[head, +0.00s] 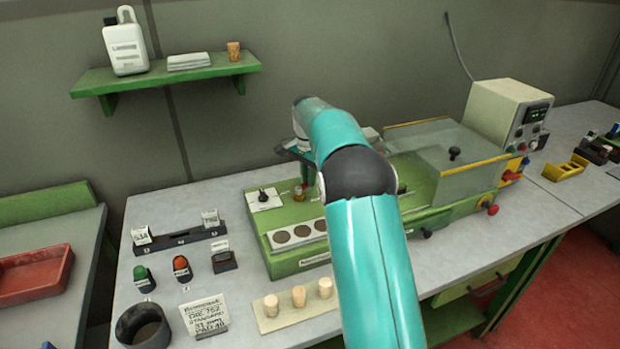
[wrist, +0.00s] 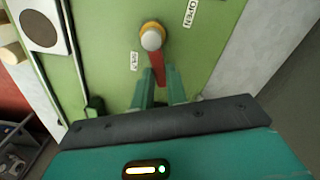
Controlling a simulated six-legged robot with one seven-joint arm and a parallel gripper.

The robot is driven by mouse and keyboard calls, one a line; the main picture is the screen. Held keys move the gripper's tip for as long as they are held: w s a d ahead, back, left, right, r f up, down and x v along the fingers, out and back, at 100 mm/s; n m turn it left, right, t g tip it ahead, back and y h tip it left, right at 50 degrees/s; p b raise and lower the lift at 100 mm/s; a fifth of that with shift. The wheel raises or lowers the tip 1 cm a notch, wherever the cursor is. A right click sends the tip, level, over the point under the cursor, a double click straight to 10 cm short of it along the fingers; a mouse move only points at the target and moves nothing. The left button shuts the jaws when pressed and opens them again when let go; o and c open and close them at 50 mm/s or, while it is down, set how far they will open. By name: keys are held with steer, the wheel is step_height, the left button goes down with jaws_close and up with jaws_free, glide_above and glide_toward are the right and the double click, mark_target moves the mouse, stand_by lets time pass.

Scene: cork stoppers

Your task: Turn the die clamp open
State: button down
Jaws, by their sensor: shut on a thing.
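The die clamp (wrist: 152,36) is in the upper middle of the wrist view, with a brass base ring and a pale rounded cap on the green machine top. Its red lever (wrist: 157,70) extends from the cap toward the bottom of the picture. My gripper (wrist: 159,84) has its two green fingers on either side of the lever and is shut on it. One white label (wrist: 191,13) reading OPEN lies right of the clamp. A smaller label (wrist: 134,61) lies left of the lever; its word is hard to read. In the head view my arm hides much of this area.
The green machine (head: 285,258) stands on the grey bench, with round dark discs in a pale strip. Cork stoppers (head: 299,296) stand on a board in front. A card (head: 203,318), a dark cup (head: 143,327) and small stamps are at left. A clear-covered unit (head: 455,165) is at right.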

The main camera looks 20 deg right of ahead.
steer(key=n, duration=0.1)
steer(key=w+n, duration=0.1)
steer(key=shift+a+n, duration=0.3)
steer(key=shift+n, duration=0.1)
steer(key=n, duration=0.3)
steer(key=shift+w+a+n, duration=0.3)
steer(key=shift+w+a, duration=0.05)
steer(key=shift+a, duration=0.05)
steer(key=n, duration=0.2)
steer(key=a+n, duration=0.1)
steer(key=shift+w+n, duration=0.25)
steer(key=shift+n, duration=0.05)
steer(key=shift+w+a+n, duration=0.1)
steer(key=shift+a+n, duration=0.2)
steer(key=shift+n, duration=0.45)
steer(key=shift+a+n, duration=0.3)
steer(key=shift+n, duration=0.45)
steer(key=c, duration=1.4)
jaws_free()
steer(key=shift+r, duration=0.15)
step_height(320, 180, up, 14)
steer(key=shift+f, duration=0.25)
